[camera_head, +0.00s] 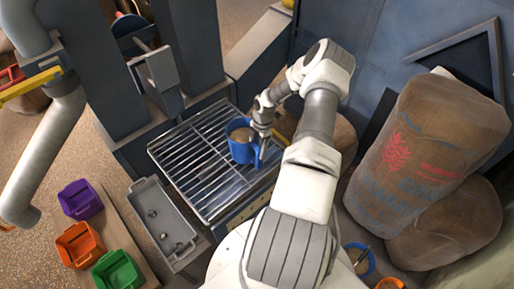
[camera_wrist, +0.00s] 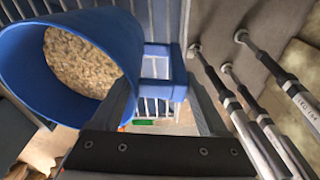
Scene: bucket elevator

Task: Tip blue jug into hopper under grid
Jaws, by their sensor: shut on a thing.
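The blue jug (camera_head: 241,150) is over the metal grid (camera_head: 190,165) of the hopper in the head view, roughly upright. It holds pale grain, which shows clearly in the wrist view inside the jug (camera_wrist: 60,95). My gripper (camera_head: 262,137) is at the jug's right side. In the wrist view my gripper (camera_wrist: 165,95) is shut on the jug's handle (camera_wrist: 160,75). The hopper's inside beneath the grid is mostly hidden. Whether the jug touches the grid cannot be told.
A grey tray (camera_head: 163,222) with small metal pieces stands left of the grid. Purple (camera_head: 80,200), orange (camera_head: 80,245) and green (camera_head: 117,270) bins stand on a board at lower left. Large sacks (camera_head: 425,150) fill the right side. A grey upright housing (camera_head: 160,80) rises behind the grid.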

